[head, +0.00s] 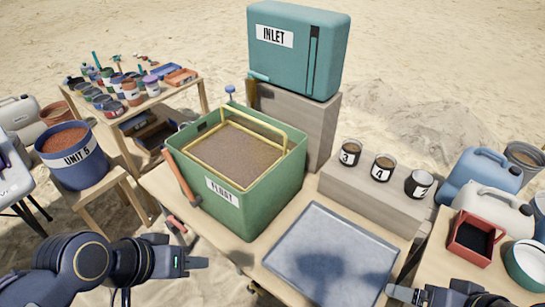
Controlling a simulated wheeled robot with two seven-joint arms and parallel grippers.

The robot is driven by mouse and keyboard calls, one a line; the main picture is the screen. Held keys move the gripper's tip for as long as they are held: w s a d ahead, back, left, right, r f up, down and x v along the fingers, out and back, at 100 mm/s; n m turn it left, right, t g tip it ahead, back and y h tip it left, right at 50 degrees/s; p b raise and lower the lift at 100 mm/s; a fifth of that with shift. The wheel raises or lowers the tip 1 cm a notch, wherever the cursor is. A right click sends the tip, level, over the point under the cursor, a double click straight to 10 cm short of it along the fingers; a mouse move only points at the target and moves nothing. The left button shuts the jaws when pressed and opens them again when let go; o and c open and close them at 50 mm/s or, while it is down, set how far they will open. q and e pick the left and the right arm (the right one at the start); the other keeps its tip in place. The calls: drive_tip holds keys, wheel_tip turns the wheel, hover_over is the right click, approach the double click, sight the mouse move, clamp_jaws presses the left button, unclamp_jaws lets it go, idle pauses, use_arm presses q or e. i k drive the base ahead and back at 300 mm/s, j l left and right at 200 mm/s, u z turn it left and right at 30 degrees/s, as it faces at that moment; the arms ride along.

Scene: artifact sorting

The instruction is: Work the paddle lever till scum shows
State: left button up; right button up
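The green tank labelled FLOAT (225,192) stands on the wooden table. A yellow frame (213,163) with a raised handle sits inside it, around a flat brown, grainy surface (236,150). An orange-red lever (181,178) leans along the tank's left outer side; I take it for the paddle lever. My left gripper (200,262) is below and apart from the lever, near the table's front left. It is seen side-on, so its finger gap does not show. My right gripper (402,292) is partly in view at the bottom right, near the tray; its finger gap is unclear.
A grey metal tray (330,258) lies right of the tank. The teal INLET tank (290,65) stands on a block behind. Numbered cups (383,168) stand on a raised block. The UNIT 6 bucket (75,165) is left. Red-handled tools (176,226) lie near the table's left edge.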

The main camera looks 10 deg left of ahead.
sight(194, 201)
drive_tip(key=u, duration=1.2)
